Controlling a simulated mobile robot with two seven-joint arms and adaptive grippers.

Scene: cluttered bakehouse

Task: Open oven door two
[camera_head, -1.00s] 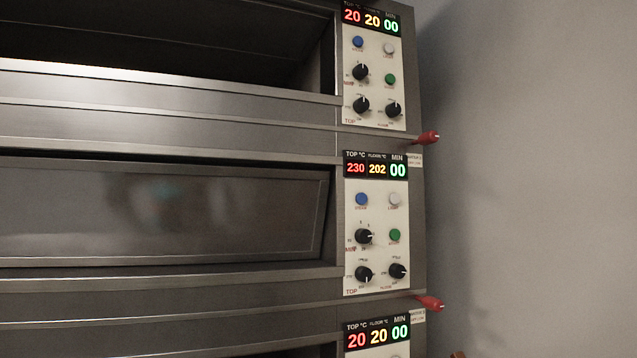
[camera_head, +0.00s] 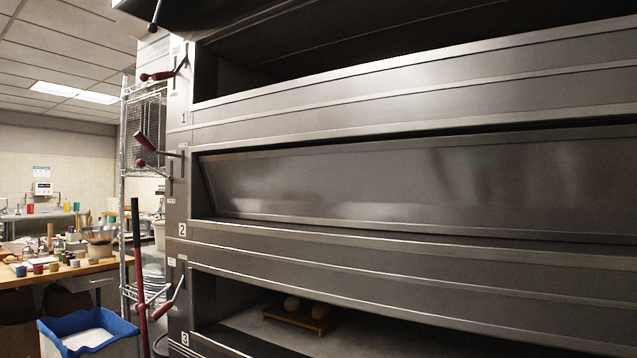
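The oven is a grey steel deck oven with its decks marked 1, 2 and 3 on the left frame. Oven door two (camera_head: 400,185) is a wide steel panel across the middle opening. It fills most of that opening, with a narrow dark gap along its top edge and a slanted left edge. A lever with a dark red grip (camera_head: 146,143) sticks out to the left beside deck two. A smaller red knob (camera_head: 141,163) shows just below it. Neither of my grippers is clearly in view.
Deck one above and deck three below show dark open interiors; a board with round loaves (camera_head: 300,315) lies in deck three.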

